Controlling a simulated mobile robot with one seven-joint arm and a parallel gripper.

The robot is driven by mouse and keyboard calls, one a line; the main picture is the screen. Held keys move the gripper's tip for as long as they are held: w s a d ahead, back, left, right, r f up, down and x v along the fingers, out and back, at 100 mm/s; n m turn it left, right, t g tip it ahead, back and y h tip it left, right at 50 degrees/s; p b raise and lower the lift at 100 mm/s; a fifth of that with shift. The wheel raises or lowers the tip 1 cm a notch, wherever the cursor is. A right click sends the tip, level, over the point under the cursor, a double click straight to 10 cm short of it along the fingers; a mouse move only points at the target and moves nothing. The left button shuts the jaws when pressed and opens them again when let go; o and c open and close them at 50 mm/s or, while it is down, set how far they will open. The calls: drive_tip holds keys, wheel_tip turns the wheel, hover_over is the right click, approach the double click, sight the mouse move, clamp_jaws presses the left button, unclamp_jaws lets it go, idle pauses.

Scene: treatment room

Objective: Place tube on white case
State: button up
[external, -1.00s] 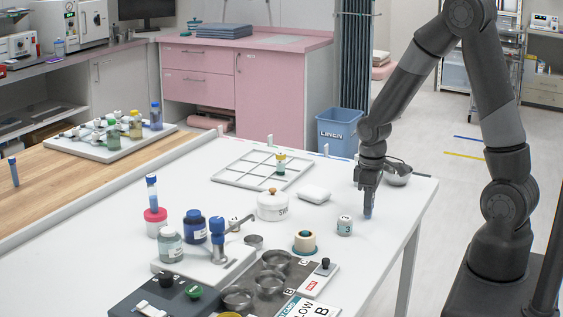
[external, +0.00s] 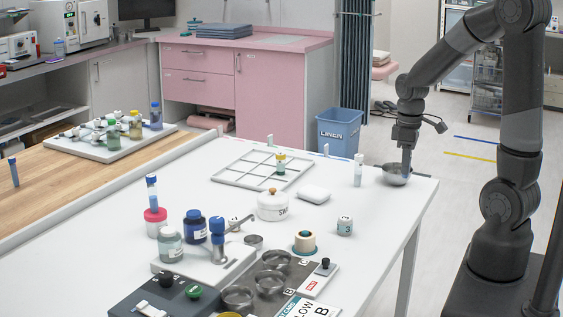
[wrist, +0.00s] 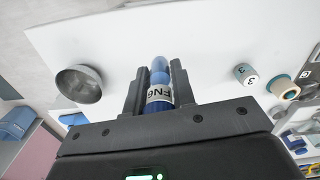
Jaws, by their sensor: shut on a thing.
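My gripper (external: 406,160) is shut on a blue tube with a white label (wrist: 160,95). In the wrist view the tube lies between the two fingers, its rounded blue end outward. In the external view the fingers hang beside the metal bowl at the table's right corner, and the held tube is hard to make out there. A small white rounded case (external: 314,194) lies on the table to the left of my gripper, apart from it. A slim pale upright tube-like item (external: 358,170) stands between the case and the bowl.
The metal bowl (external: 396,175) is close to my gripper; it also shows in the wrist view (wrist: 79,84). A white grid rack (external: 228,177) lies behind.

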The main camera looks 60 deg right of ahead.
drive_tip(key=shift+s+d+r, duration=0.1)
drive_tip(key=shift+d+r, duration=0.15)
drive_tip(key=shift+d, duration=0.1)
drive_tip(key=w+d+r, duration=0.2)
drive_tip(key=w, duration=0.6)
drive_tip(key=w+d+r, duration=0.1)
drive_tip(key=w+d, duration=0.1)
drive_tip(key=w, duration=0.6)
hover_over(314, 189)
wheel_tip(314, 189, down, 6)
drive_tip(key=shift+f, duration=2.3)
